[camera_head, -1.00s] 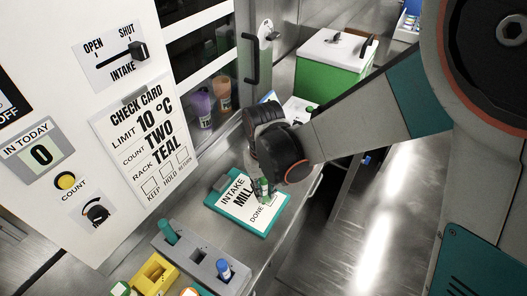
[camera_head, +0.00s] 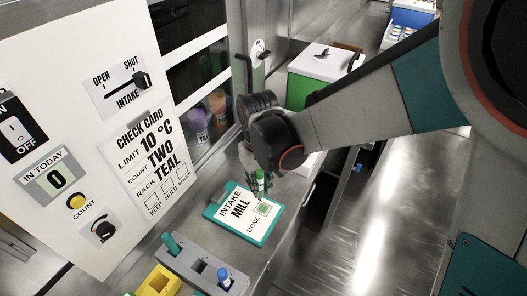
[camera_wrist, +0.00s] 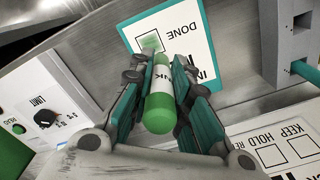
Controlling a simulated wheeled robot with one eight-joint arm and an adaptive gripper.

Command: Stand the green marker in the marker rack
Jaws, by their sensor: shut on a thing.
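My gripper (camera_head: 259,183) is shut on the green marker (camera_wrist: 160,105), which has a white label band. In the head view the marker shows as a small green piece under my wrist, above the far edge of the clipboard. In the wrist view it lies between the teal finger pads (camera_wrist: 127,108), one end toward the camera. The marker rack (camera_head: 239,283) is a grey block at the bottom of the head view, nearer than my gripper. A teal marker (camera_head: 170,242) and a blue-capped marker (camera_head: 223,276) stand in it, with a dark open slot between them.
The teal clipboard (camera_head: 211,210) lies on the steel counter; its DONE box (camera_head: 262,208) has a green mark. A yellow block (camera_head: 160,281) sits beside the rack. A white panel with switches (camera_head: 60,100) rises at left. A green box with white lid (camera_head: 325,58) stands behind.

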